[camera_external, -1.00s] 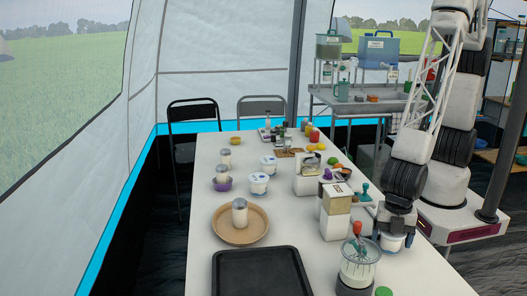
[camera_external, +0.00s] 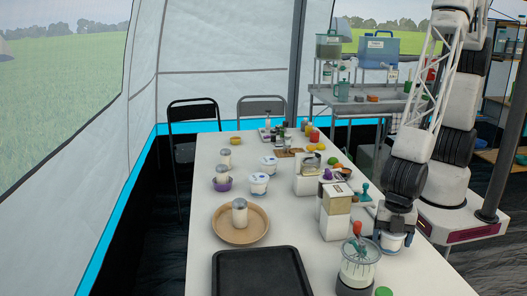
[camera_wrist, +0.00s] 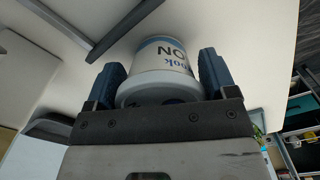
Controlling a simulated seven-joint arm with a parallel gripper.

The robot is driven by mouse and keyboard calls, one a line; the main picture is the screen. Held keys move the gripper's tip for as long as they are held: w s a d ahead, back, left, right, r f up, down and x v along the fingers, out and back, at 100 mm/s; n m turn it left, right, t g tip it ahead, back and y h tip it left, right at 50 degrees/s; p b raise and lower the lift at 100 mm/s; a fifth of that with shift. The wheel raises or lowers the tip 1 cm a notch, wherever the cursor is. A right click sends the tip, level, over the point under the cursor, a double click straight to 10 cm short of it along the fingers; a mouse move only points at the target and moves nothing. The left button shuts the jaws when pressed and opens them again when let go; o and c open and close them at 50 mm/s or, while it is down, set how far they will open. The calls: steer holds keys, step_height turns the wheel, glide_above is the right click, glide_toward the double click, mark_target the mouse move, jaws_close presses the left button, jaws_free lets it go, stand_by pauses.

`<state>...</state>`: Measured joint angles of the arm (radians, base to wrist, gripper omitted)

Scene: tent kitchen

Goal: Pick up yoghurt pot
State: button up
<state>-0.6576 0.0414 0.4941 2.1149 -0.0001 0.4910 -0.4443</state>
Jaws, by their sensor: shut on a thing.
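A white yoghurt pot with blue lettering (camera_wrist: 164,68) sits between the two fingers of my gripper (camera_wrist: 165,80) in the wrist view. The fingers are shut on its sides. In the external view the same pot (camera_external: 392,242) shows just below my gripper (camera_external: 395,230), at the right edge of the table. I cannot tell for sure whether the pot is clear of the table top. Two similar white pots stand further left on the table, one nearer (camera_external: 258,184) and one farther (camera_external: 268,165).
A brown round tray (camera_external: 225,234) and a black tray (camera_external: 260,274) lie on the left. A steel trolley (camera_external: 345,103) stands behind.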

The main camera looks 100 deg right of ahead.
steer(key=shift+r, duration=0.5)
steer(key=shift+s+d+r, duration=0.1)
steer(key=shift+s+r, duration=0.05)
steer(key=shift+r, duration=0.45)
steer(key=shift+s+d+r, duration=0.1)
steer(key=shift+s+r, duration=0.05)
steer(key=shift+r, duration=0.4)
steer(key=s+d+r, duration=0.1)
steer(key=s+d, duration=0.8)
steer(key=s, duration=0.3)
steer(key=shift+s+r, duration=0.15)
steer(key=shift+r, duration=0.05)
steer(key=shift+r, duration=0.1)
